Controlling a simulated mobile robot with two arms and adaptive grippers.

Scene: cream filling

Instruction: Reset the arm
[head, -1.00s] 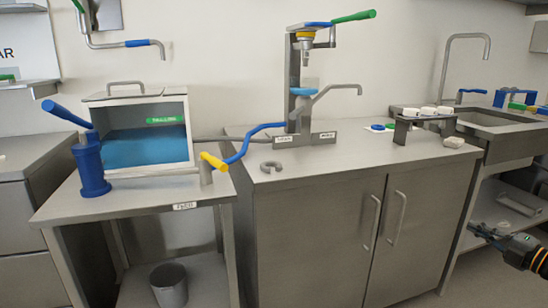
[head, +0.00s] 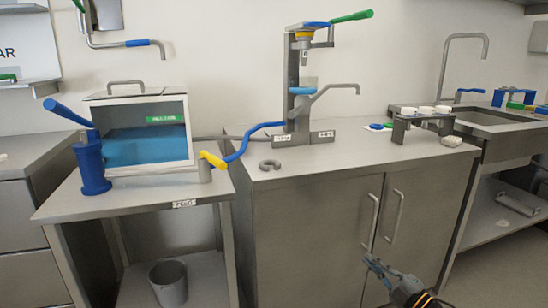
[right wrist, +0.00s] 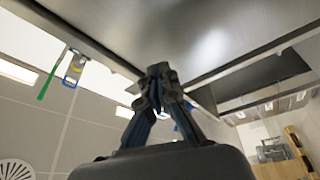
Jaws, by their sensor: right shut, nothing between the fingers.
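My right gripper (head: 376,268) shows at the lower right of the head view, in front of the cabinet doors and below the counter top. It is shut and empty. In the right wrist view my right gripper (right wrist: 158,75) points up toward the underside of a metal surface, its fingers together with nothing between them. My left gripper is not in the head view.
The steel cabinet (head: 310,225) carries a filling press (head: 303,85) with a green handle. To its left a table holds a tank of blue liquid (head: 148,147) and a blue lever pump (head: 90,165). A small rack (head: 425,122) with white pieces stands near the sink (head: 490,118). A bin (head: 168,284) sits below.

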